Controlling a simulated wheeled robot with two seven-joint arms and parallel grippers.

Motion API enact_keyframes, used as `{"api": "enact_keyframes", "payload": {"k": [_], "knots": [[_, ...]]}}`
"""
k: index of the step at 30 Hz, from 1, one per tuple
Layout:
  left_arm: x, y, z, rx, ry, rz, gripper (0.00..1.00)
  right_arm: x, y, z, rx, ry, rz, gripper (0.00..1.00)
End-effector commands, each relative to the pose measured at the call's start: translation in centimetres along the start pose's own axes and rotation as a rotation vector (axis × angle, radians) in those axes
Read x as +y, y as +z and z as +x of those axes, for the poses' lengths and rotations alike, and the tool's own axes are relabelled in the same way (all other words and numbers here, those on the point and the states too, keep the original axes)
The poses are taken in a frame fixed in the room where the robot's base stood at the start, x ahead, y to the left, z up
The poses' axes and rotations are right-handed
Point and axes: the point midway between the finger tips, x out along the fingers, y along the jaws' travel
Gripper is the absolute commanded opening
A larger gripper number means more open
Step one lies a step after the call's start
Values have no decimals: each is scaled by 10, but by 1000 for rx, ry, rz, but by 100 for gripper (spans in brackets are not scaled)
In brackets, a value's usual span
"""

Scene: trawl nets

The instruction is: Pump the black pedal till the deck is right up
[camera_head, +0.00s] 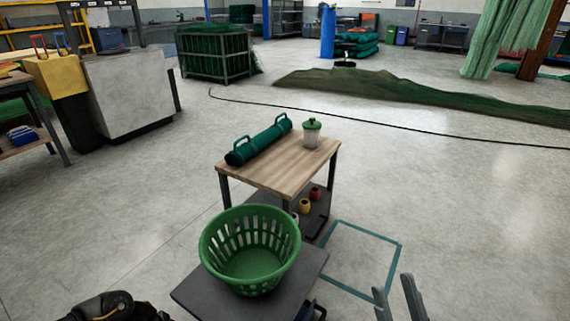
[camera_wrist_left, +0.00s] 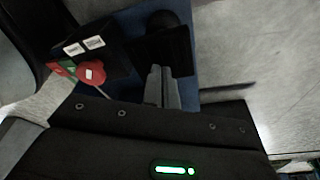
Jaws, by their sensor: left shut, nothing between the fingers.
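The dark deck (camera_head: 195,294) is at the bottom centre of the head view, with a green slatted basket (camera_head: 250,250) standing on it. A small dark blue and black part (camera_head: 312,311) shows under the deck's right corner, mostly cut off. In the left wrist view my left gripper (camera_wrist_left: 162,72) is shut and empty, in front of a dark flat part (camera_wrist_left: 178,45) over a blue surface (camera_wrist_left: 128,22); contact cannot be told. My right gripper (camera_head: 398,283) is open and empty, right of the deck.
A wooden-topped table (camera_head: 283,168) beyond the deck carries a green roll (camera_head: 259,140) and a green-lidded jar (camera_head: 312,134). Small red and yellow pots (camera_head: 305,205) sit on its lower shelf. A teal outline (camera_head: 385,270) marks the floor at right. Open floor lies farther right.

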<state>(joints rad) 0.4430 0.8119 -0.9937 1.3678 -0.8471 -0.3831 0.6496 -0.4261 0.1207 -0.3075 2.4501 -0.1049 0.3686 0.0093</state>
Motion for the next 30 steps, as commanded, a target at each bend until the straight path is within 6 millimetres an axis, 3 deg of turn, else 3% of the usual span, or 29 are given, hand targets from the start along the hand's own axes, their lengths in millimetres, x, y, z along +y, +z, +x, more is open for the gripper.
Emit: {"api": "enact_keyframes", "payload": {"k": [11,30], "knots": [[0,1,5,0,0,-1,0,0,3,-3,0,0,0,36],[0,12,48,0,-1,-1,0,0,23,-24,0,0,0,36]]}}
